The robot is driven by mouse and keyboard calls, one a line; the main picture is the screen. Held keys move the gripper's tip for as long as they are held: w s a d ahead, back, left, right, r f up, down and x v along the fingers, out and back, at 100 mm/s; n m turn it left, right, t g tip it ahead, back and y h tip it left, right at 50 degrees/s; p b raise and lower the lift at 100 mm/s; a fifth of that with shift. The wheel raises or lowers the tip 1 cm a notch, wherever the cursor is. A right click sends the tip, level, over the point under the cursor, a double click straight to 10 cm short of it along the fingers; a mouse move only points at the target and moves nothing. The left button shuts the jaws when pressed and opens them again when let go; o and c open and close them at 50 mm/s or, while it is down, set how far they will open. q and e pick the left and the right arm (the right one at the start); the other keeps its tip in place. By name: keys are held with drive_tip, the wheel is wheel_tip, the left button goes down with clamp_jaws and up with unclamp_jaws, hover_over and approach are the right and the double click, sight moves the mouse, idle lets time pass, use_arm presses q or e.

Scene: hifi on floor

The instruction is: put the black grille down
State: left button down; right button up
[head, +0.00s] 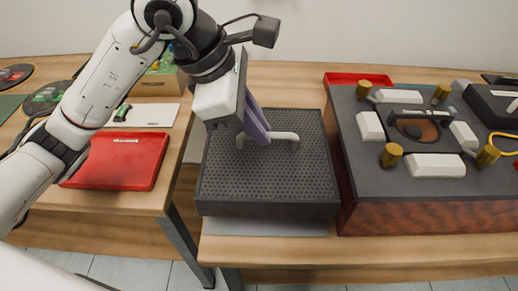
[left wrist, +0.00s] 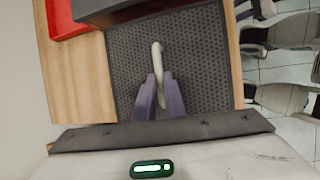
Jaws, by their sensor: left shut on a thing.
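The black grille (head: 265,180) is a dark, perforated square panel with thick sides and a pale bar handle (head: 286,138) across its top. In the head view it is low over a grey mat on the wooden table; I cannot tell whether it touches the mat. My left gripper (head: 262,140) has its purple fingers shut on the left part of the handle. The left wrist view shows the fingers (left wrist: 160,95) around the pale handle (left wrist: 158,65), with the grille (left wrist: 195,60) behind.
A wood-sided hifi (head: 430,195) with an open top stands close to the grille's right. A grey mat (head: 265,227) shows under its front edge. A red tray (head: 122,160) lies on the left table, beyond a gap. Another red tray (head: 352,79) is behind the hifi.

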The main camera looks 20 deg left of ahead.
sight(258, 149)
use_arm(q)
drive_tip(key=shift+f, duration=2.75)
drive_tip(key=shift+b, duration=0.3)
drive_tip(key=shift+f, duration=0.2)
drive_tip(key=c, duration=1.8)
unclamp_jaws()
drive_tip(key=shift+r, duration=0.1)
drive_tip(key=p+v, duration=0.1)
drive_tip(key=v, duration=1.1)
